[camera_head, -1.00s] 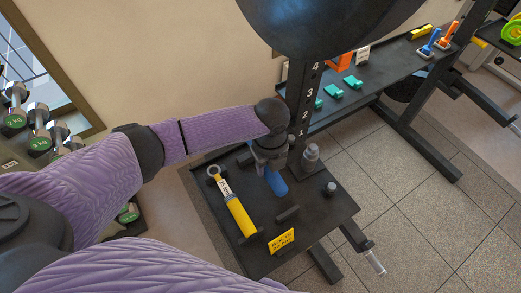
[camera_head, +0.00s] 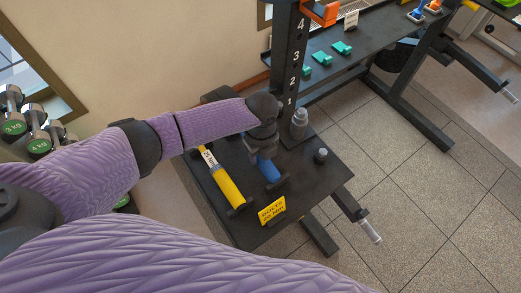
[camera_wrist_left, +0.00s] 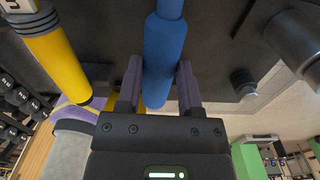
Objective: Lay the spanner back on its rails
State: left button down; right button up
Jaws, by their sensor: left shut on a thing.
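My left gripper (camera_head: 262,150) is over the black tray (camera_head: 305,192) at the foot of the rack post. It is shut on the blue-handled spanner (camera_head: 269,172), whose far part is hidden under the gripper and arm. The handle's near end is at a small black rail (camera_head: 280,184); I cannot tell whether it rests on it. In the left wrist view, the blue handle (camera_wrist_left: 164,45) lies between the two fingers (camera_wrist_left: 160,88). A yellow-handled spanner (camera_head: 227,188) lies left of it, its near end at another black rail. My right gripper is not in view.
A yellow sign (camera_head: 271,210) stands at the tray's front edge. A grey cylinder (camera_head: 299,123) and a short black peg (camera_head: 320,156) stand on the tray's right side. The numbered post (camera_head: 292,70) rises behind. Dumbbells (camera_head: 35,140) are at the left.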

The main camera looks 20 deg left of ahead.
pick_arm(q)
jog(key=shift+s, duration=0.2)
jog(key=shift+d+f+b, duration=0.1)
jog(key=shift+f+b, duration=0.2)
jog(key=shift+f, duration=0.05)
jog(key=shift+c, duration=0.9)
grip_release()
notch_tip(320, 180, up, 10)
jog(key=p, duration=0.3)
